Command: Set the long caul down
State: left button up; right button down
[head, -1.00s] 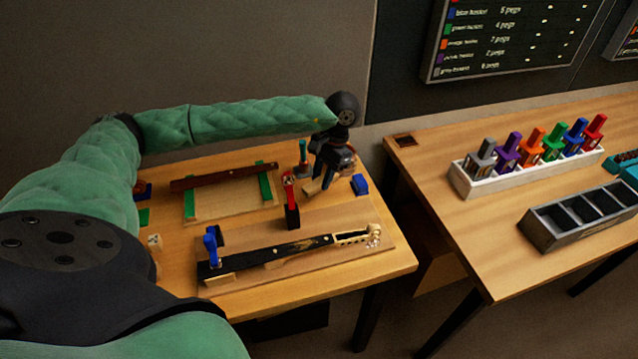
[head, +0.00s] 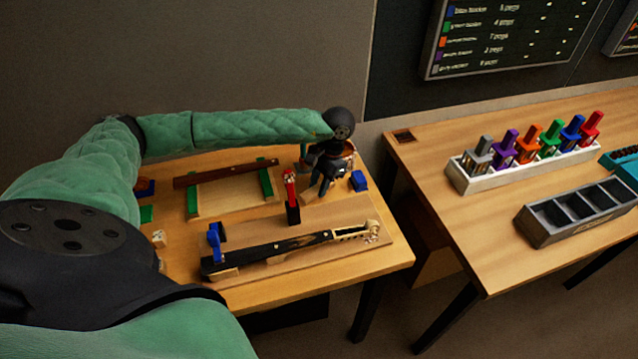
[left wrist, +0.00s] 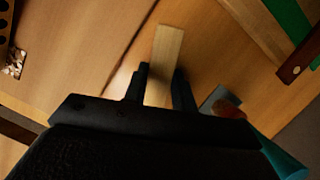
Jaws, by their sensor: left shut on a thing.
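The long caul is a pale wooden bar (left wrist: 165,60) that sticks out from between the fingers of my left gripper in the left wrist view. My left gripper (head: 322,188) is shut on it, low over the back right of the left bench. The left gripper's fingers also show in the left wrist view (left wrist: 159,88). In the head view the caul is mostly hidden by the gripper. I cannot tell whether the caul touches the bench top. My right gripper is not in view.
Behind is a frame with green strips (head: 194,202) and a dark bar (head: 225,173). A blue block (head: 359,181) sits just right of the gripper.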

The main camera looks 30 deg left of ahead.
pick_arm(q)
jog(key=shift+f, duration=0.15)
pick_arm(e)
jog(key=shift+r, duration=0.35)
pick_arm(q)
jog(key=o, duration=1)
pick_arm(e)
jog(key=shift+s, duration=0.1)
pick_arm(q)
jog(key=shift+r, duration=0.2)
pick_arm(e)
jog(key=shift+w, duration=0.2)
pick_arm(q)
jog(key=shift+w+r, duration=0.2)
jog(key=shift+r, duration=0.1)
jog(key=shift+b+v, duration=2.65)
jog(key=shift+v, duration=2.95)
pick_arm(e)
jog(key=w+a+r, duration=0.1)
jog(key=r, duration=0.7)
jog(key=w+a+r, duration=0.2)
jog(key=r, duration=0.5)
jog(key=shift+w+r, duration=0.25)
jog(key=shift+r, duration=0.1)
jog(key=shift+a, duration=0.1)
